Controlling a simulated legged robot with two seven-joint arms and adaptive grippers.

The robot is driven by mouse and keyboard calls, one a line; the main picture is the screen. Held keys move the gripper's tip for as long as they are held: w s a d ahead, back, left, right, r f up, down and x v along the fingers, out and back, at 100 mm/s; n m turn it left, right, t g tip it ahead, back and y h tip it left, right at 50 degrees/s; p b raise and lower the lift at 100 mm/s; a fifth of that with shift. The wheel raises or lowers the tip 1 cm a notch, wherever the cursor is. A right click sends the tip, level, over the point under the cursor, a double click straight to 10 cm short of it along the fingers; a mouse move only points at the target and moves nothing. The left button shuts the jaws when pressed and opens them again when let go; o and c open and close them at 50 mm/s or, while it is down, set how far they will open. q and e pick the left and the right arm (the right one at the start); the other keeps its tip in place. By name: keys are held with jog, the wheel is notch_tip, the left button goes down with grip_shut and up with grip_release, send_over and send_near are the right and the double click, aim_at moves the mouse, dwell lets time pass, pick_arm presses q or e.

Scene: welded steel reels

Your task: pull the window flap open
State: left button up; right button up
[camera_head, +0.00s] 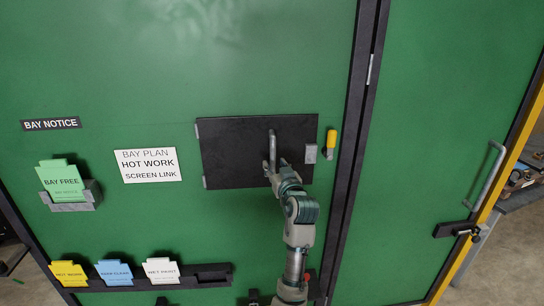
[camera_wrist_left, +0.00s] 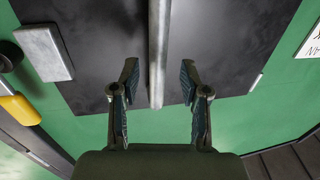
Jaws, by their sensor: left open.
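The window flap (camera_head: 232,150) is a dark rectangular panel in the green wall, with hinges at its left edge. It looks flat against the wall. Its grey upright bar handle (camera_head: 272,146) is right of its middle. My left gripper (camera_head: 278,172) is at the lower part of the handle. In the left wrist view the open fingers (camera_wrist_left: 158,72) stand on either side of the handle bar (camera_wrist_left: 157,40), with a gap on both sides. The dark flap (camera_wrist_left: 225,40) fills the view behind. My right gripper is not in view.
A grey latch block (camera_head: 311,153) sits at the flap's right edge, beside a yellow grip (camera_head: 331,138). A white sign (camera_head: 148,165) is left of the flap. A card rack (camera_head: 212,274) is below. A green door with a bar handle (camera_head: 487,177) is at right.

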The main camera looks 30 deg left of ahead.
aim_at(274, 162)
pick_arm(q)
jog(key=shift+w+p+x, duration=0.2)
jog(key=shift+p+x, duration=0.2)
jog(key=shift+x, duration=1.4)
jog(key=shift+d, duration=0.15)
grip_shut()
